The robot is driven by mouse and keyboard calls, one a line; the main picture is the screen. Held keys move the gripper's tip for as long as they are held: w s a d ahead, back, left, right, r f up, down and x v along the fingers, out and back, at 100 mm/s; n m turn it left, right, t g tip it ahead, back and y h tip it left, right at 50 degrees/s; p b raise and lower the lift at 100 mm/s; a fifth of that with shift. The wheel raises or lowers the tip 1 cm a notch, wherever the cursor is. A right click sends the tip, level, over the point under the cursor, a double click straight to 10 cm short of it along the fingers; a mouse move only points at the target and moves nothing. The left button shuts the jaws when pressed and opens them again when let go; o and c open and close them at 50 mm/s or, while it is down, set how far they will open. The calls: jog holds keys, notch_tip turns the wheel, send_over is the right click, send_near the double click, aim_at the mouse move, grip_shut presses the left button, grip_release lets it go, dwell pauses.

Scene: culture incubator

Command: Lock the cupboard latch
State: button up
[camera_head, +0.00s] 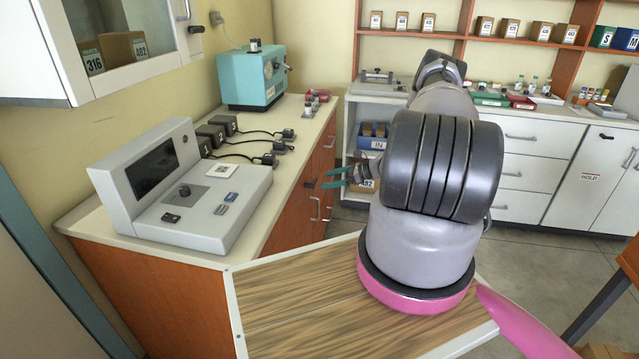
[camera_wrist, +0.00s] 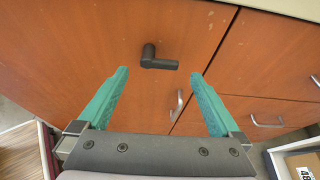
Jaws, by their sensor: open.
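The cupboard latch (camera_wrist: 160,63) is a small black L-shaped lever on an orange-brown wooden cupboard front (camera_wrist: 85,35). In the wrist view its pivot is at the left and its arm points right, about level. My gripper (camera_wrist: 159,76) has two teal fingers spread wide and nothing between them. The latch shows just beyond the fingertips, between them in the picture; I see no contact. In the head view my gripper (camera_head: 325,178) points left at the cupboard front (camera_head: 292,215) below the counter, and the latch is hard to make out there.
The counter (camera_head: 255,235) above bears a grey instrument (camera_head: 190,185) and a teal box device (camera_head: 250,78). A storage box (camera_wrist: 298,160) shows at lower right of the wrist view.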

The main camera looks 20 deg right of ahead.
jog(key=shift+v, duration=1.9)
jog(key=s+a+r+n+g+h, duration=0.2)
jog(key=a+r+n, duration=0.2)
jog(key=r, duration=0.9)
jog(key=s+a+r+n+g+h, duration=0.1)
jog(key=s+a+r+n, duration=0.3)
jog(key=r, duration=0.8)
jog(key=s+a+r+n+g+h, duration=0.15)
jog(key=a+r+n, duration=0.3)
jog(key=r, duration=0.85)
jog(key=s+a+r+n+h, duration=0.35)
jog(key=s+a+r, duration=0.25)
jog(key=s+r, duration=0.6)
jog(key=s+r+n+t, duration=0.2)
jog(key=s, duration=0.5)
jog(key=s+a+r+n+t+h, duration=0.1)
jog(key=s+r+n+t, duration=0.1)
jog(key=s, duration=0.6)
jog(key=shift+a, duration=0.15)
